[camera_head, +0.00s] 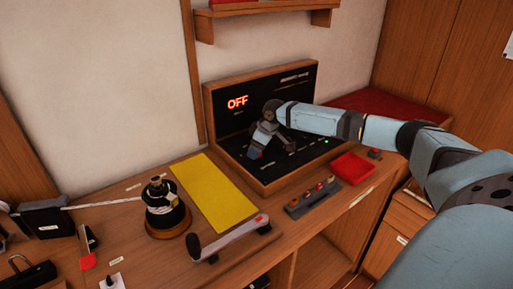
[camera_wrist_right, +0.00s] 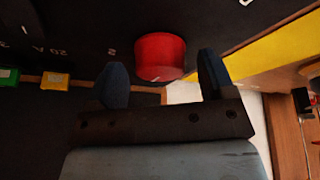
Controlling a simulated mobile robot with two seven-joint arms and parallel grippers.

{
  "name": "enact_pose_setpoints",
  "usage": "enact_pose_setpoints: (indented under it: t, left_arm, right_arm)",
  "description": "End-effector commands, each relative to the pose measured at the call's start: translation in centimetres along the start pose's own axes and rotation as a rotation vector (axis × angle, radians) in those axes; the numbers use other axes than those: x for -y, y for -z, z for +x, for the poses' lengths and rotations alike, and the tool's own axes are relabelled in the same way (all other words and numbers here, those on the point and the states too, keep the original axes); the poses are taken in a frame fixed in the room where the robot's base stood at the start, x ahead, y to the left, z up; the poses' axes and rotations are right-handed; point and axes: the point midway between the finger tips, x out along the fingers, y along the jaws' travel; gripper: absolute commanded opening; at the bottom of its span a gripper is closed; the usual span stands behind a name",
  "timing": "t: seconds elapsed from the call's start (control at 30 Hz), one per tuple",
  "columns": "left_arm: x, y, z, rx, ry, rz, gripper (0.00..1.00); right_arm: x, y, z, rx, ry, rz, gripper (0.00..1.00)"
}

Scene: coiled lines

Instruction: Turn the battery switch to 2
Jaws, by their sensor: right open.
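The battery switch is a red round knob (camera_wrist_right: 160,56) on a dark panel face in the right wrist view. A pale "2" (camera_wrist_right: 112,52) is printed on the panel left of the knob. My right gripper (camera_wrist_right: 162,82) is open, with one dark blue finger on each side of the knob. I cannot tell whether either finger touches it. In the head view my right gripper (camera_head: 258,147) is at the black panel (camera_head: 297,90), largely hiding the switch. The panel's lit display (camera_head: 237,102) reads OFF. My left gripper is not in view.
A yellow sheet (camera_head: 214,192) lies on the wooden bench before the panel. A winch with line (camera_head: 162,212), a grey handle (camera_head: 228,238), a row of buttons (camera_head: 313,198) and a red block (camera_head: 351,168) are nearby. A shelf (camera_head: 265,15) is above.

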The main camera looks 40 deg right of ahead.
Motion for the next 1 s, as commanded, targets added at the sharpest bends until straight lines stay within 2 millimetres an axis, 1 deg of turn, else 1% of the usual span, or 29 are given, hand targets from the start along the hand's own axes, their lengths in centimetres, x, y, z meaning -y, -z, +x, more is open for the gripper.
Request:
enact_pose_setpoints:
  t: [0.1,0.3,0.33,0.53,0.77,1.0]
  left_arm:
    - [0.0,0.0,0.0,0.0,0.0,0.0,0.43]
    - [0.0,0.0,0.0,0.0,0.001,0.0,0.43]
    - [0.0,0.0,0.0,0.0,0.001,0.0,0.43]
    - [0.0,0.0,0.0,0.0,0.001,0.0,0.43]
    - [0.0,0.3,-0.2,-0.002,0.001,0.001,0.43]
    - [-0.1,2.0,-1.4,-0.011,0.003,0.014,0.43]
  right_arm:
    - [0.0,0.1,0.3,-0.001,0.0,-0.001,0.76]
    - [0.0,0.0,0.4,-0.001,0.0,-0.001,0.76]
    - [0.0,0.0,0.4,-0.001,0.0,-0.001,0.74]
    - [0.0,0.0,0.3,-0.001,0.0,0.0,0.28]
    - [0.1,0.1,0.2,0.0,-0.003,0.009,0.27]
    - [0.1,0.2,-0.1,0.007,-0.034,0.087,0.27]
